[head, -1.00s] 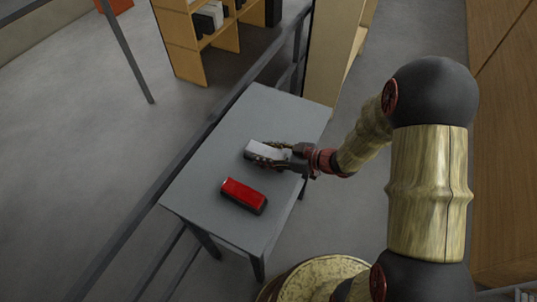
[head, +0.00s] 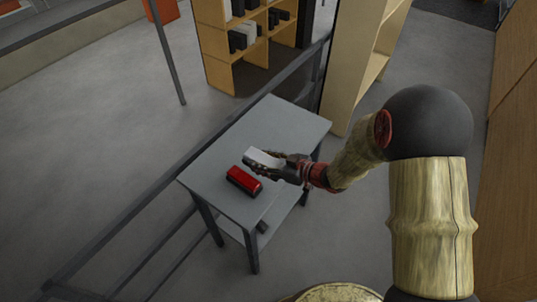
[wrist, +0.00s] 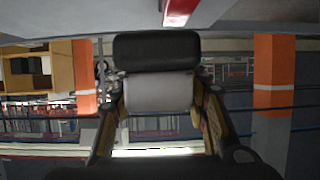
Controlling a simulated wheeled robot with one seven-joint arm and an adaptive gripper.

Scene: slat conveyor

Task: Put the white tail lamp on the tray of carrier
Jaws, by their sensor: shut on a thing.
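The white tail lamp (head: 263,157) is a pale block with a dark base, and it is held at the far end of my arm. My gripper (head: 276,164) is shut on it over the grey table, from the right side. In the wrist view the lamp (wrist: 158,92) sits between the two fingers of my gripper (wrist: 160,110), with its dark base (wrist: 156,50) beyond the pale part. A red tail lamp (head: 244,181) lies on the table just in front of the held lamp. I cannot make out a carrier or its tray in these views.
The grey table (head: 290,118) has clear top at its back. A dark rail (head: 150,208) runs along its left side. Shelves with black and white items (head: 240,45) stand behind, and a tall tan cabinet (head: 350,60) stands at back right.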

